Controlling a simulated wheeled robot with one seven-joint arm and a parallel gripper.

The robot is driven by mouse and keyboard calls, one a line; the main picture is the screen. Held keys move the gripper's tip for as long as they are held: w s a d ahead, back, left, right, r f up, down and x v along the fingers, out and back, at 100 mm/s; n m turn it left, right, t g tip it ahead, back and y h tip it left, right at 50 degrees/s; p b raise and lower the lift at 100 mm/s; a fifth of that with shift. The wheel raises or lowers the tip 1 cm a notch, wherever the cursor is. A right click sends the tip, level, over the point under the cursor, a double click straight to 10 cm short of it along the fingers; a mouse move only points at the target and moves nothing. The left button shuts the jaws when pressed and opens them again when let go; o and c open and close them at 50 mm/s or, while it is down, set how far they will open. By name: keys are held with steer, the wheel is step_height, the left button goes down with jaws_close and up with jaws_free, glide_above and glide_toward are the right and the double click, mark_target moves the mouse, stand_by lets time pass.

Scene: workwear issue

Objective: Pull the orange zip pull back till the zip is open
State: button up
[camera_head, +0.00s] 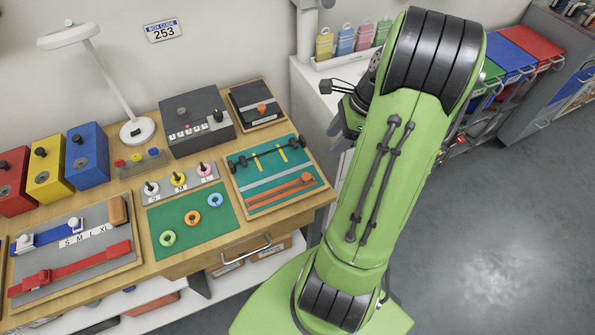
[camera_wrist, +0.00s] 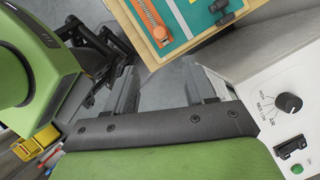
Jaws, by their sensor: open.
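The orange zip pull (camera_head: 307,178) sits at the right end of an orange zip strip (camera_head: 275,192) on a teal board (camera_head: 240,179) at the bench's right side. In the wrist view the pull (camera_wrist: 160,33) shows at the lower end of the strip, near the top of the picture. Whether the zip's teeth are joined is too small to tell. My gripper (camera_head: 336,106) is open and empty, up and to the right of the board in the head view. In the wrist view its fingers (camera_wrist: 160,88) are apart from the pull, below it.
A small dark box with an orange knob (camera_head: 262,107) stands behind. A white cabinet with a dial (camera_wrist: 289,103) is close on the right.

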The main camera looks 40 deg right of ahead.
mark_target(307, 175)
steer(key=b+x, duration=0.3)
steer(key=x, duration=1.2)
steer(key=shift+c, duration=0.4)
jaws_close()
